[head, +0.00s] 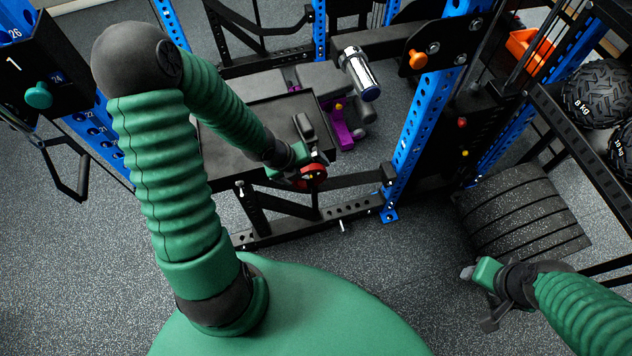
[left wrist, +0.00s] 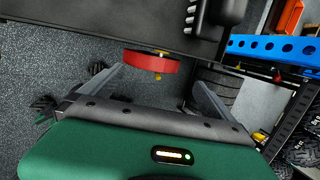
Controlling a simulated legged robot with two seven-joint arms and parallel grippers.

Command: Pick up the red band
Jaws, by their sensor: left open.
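The red band (head: 314,176) is a small red ring at the near right corner of a black flat-topped platform (head: 240,150). In the left wrist view the red band (left wrist: 143,61) lies just below the platform's dark edge, with a small yellow piece under it. My left gripper (left wrist: 157,80) is open, with one finger to each side of the band in that view. Contact with the band is not visible. In the head view my left gripper (head: 292,166) is at the band and partly hides it. My right gripper (head: 478,297) is low at the right, away from the band.
A blue rack upright (head: 415,130) stands right of the platform. A dark object (head: 305,128) stands on the platform near the band. Purple parts (head: 342,125) lie behind it. Black stacked blocks (head: 520,215) and heavy balls (head: 597,95) are at the right.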

